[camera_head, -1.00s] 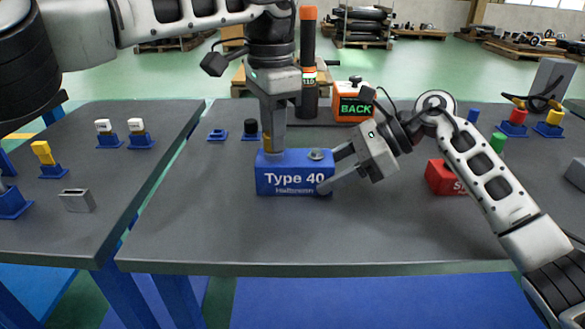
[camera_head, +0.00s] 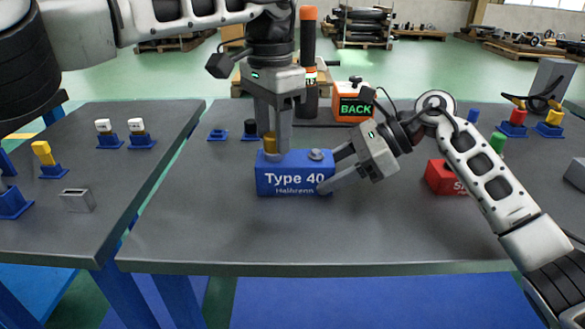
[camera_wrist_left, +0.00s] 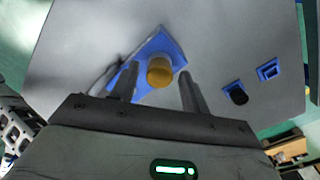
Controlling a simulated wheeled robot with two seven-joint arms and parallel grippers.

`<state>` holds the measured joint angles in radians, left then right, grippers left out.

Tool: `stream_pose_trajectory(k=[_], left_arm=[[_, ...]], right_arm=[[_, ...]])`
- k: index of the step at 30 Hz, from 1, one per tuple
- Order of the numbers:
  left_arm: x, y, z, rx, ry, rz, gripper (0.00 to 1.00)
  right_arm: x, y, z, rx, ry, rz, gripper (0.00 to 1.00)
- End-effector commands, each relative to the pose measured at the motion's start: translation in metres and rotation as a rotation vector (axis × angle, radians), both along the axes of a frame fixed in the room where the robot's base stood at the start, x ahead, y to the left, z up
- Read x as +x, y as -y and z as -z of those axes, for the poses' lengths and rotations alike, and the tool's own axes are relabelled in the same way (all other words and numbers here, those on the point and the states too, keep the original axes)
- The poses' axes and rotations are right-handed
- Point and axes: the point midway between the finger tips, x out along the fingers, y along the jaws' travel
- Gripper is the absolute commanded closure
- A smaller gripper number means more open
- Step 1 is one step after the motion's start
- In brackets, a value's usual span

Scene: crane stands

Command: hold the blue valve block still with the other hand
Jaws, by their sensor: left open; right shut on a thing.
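The blue valve block (camera_head: 294,181), lettered "Type 40", stands upright near the middle of the table. A brass-yellow round part (camera_head: 270,143) sticks up from its left top, and a grey round fitting (camera_head: 316,155) sits on its right top. My left gripper (camera_head: 275,145) points down over the block, open. In the left wrist view its fingers (camera_wrist_left: 157,80) stand apart on either side of the yellow part (camera_wrist_left: 160,72), with gaps visible. My right gripper (camera_head: 338,172) is shut on the block's right end, coming from the right.
A red block (camera_head: 440,178) lies right of my right gripper. An orange box marked "BACK" (camera_head: 353,106) and a black cylinder with an orange top (camera_head: 308,60) stand behind. Small blue holders (camera_head: 217,135) sit back left. The front of the table (camera_head: 300,235) is clear.

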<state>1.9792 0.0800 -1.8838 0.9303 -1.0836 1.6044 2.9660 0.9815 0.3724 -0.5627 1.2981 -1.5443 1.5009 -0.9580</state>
Motion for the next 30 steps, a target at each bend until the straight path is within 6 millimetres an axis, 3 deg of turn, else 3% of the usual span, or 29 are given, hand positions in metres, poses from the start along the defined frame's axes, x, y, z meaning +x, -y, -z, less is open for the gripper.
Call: stream_pose_trajectory(k=[30], left_arm=[[-0.0001, 0.0004, 0.0009, -0.002, -0.001, 1.135, 0.54]], right_arm=[[-0.0007, 0.0002, 0.0021, -0.003, -0.004, -0.002, 0.77]])
